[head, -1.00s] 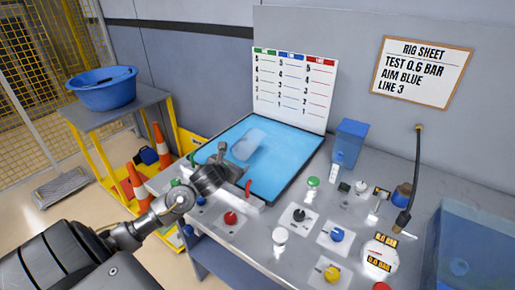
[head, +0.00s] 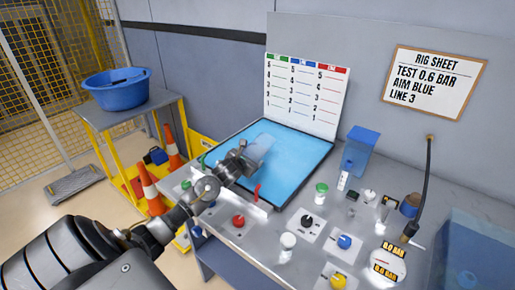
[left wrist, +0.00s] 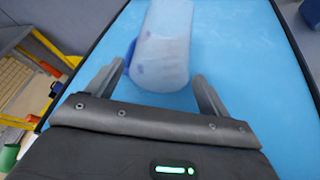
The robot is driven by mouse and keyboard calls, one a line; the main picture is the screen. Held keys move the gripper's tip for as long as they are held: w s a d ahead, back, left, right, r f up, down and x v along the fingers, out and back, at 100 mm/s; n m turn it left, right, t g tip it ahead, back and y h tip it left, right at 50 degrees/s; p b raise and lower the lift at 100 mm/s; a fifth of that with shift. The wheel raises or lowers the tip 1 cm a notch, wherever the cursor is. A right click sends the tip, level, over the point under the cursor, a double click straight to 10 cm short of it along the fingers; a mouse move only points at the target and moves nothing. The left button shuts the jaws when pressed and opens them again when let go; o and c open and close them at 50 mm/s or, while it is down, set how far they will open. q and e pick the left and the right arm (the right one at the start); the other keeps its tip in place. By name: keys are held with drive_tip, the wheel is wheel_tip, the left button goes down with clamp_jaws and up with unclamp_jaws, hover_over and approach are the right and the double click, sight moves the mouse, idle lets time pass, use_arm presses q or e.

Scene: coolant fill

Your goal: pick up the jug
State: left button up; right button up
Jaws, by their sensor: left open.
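A pale translucent jug (head: 264,146) lies on the blue surface of a dark-rimmed tray (head: 305,157). In the left wrist view the jug (left wrist: 163,50) is whitish with blue marks, and its near end reaches between the fingers. My left gripper (head: 247,158) is open at the jug's near end and hides part of it in the head view. In the left wrist view the fingers (left wrist: 158,85) stand on either side of that end, with a gap to the right finger; contact at the left is unclear. My right gripper is not in view.
A scoreboard (head: 305,95) stands behind the tray. A red lever (head: 257,192) stands at the tray's front edge. A blue basin (head: 118,90) sits on a yellow-framed table at left.

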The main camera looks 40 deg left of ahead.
use_arm(q)
drive_tip(key=p+x, duration=0.1)
drive_tip(key=x, duration=0.2)
drive_tip(key=shift+w+r, duration=0.1)
drive_tip(key=shift+w, duration=0.25)
drive_tip(key=shift+w+a, duration=0.1)
drive_tip(key=shift+w, duration=0.2)
drive_tip(key=shift+f, duration=0.2)
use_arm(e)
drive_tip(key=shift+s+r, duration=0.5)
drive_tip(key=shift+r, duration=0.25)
use_arm(q)
drive_tip(key=c, duration=0.9)
drive_tip(key=shift+o, duration=0.2)
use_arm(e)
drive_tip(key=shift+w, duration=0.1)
use_arm(q)
drive_tip(key=shift+r, duration=0.15)
